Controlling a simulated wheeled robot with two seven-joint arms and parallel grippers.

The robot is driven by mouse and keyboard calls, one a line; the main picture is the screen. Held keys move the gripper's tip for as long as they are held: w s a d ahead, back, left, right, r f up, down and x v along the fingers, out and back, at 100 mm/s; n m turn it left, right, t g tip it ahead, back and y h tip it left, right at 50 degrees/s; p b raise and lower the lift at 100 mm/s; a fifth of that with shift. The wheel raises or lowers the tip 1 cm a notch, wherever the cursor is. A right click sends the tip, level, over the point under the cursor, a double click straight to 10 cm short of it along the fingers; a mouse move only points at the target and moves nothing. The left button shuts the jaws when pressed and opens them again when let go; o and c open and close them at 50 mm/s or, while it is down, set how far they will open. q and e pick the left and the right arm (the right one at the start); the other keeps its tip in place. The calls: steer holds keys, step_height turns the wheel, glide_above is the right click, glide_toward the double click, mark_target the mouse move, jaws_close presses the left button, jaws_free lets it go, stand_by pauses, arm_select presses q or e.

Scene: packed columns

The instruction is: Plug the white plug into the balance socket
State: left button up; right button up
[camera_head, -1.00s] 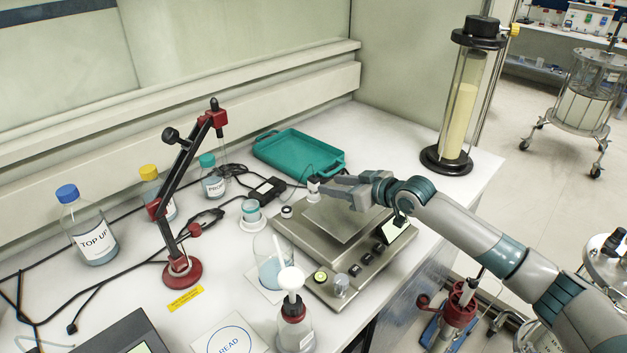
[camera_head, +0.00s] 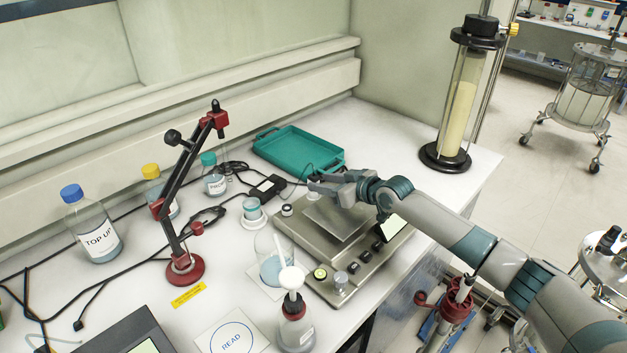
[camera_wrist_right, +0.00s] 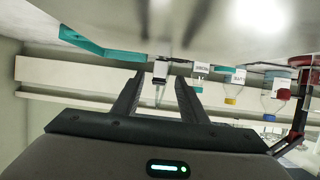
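The white plug (camera_head: 313,196) stands at the rear edge of the balance (camera_head: 318,262), partly covered by my right gripper (camera_head: 318,184). In the right wrist view, the plug (camera_wrist_right: 160,70) shows between the tips of the two dark fingers (camera_wrist_right: 158,88), with a gap on each side. The fingers are apart and do not visibly touch it. A thin dark cable runs near the plug toward a black adapter (camera_head: 267,188). I cannot make out the balance socket or whether the plug is seated in it. My left gripper is not in view.
A teal tray (camera_head: 255,153) lies behind the balance. A small cup (camera_head: 252,211), a beaker (camera_head: 268,268) and a red-based articulated stand (camera_head: 184,270) are left of it. A tall column (camera_head: 445,160) stands at the back right. Cables cross the left bench.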

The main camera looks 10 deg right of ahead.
steer(key=shift+p+x, duration=0.3)
steer(key=shift+x, duration=1.1)
steer(key=shift+c, duration=0.6)
jaws_close()
